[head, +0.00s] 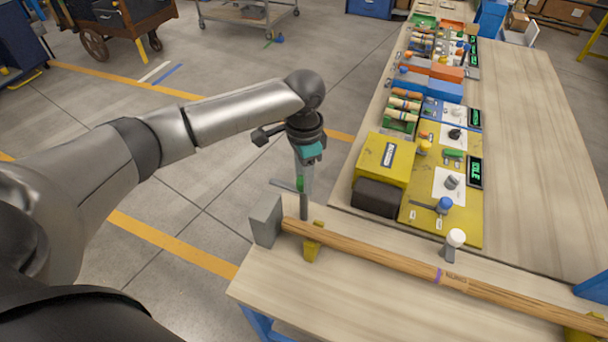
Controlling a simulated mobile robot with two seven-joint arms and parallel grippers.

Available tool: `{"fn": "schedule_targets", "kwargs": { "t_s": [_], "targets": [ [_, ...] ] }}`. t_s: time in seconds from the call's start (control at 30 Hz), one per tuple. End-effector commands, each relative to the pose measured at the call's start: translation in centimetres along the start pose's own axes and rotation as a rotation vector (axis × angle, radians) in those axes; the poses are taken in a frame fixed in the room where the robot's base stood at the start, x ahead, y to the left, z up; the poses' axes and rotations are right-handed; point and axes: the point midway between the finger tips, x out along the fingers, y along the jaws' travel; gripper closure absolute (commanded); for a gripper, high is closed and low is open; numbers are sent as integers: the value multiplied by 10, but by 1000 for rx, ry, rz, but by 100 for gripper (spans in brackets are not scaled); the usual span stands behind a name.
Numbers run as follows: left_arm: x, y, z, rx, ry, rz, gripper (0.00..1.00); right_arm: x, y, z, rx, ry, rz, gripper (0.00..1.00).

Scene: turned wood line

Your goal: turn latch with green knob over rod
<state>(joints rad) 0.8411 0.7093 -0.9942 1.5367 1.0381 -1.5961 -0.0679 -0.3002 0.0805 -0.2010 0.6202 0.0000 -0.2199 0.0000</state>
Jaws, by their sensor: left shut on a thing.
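The long wooden rod (380,258) lies along the front of the table, its left end by a grey block (266,222). My left gripper (301,178) points down above the rod's left end. It is shut on the green knob (300,184), partly hidden by the fingers. A grey latch bar (284,186) reaches left from the knob, pointing away from the rod. A grey upright (304,207) stands below the knob, behind the rod. My right gripper is out of view.
A yellow support (313,241) holds the rod near its left end. A white knob (455,238) on a grey piece stands behind the rod. A yellow box (384,160) and a dark block (378,197) stand further back. The right tabletop (540,130) is clear.

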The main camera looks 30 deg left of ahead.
Motion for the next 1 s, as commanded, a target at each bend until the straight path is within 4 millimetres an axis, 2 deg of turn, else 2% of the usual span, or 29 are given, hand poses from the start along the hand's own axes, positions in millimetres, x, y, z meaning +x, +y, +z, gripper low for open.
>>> {"fn": "schedule_targets", "kwargs": {
  "t_s": [0.03,0.27,1.0],
  "targets": [
    [0,0,0,0,0,0,75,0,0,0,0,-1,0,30],
    [0,0,0,0,0,0,100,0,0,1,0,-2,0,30],
    [-1,0,0,0,1,-1,100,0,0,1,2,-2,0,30]
  ]
}}
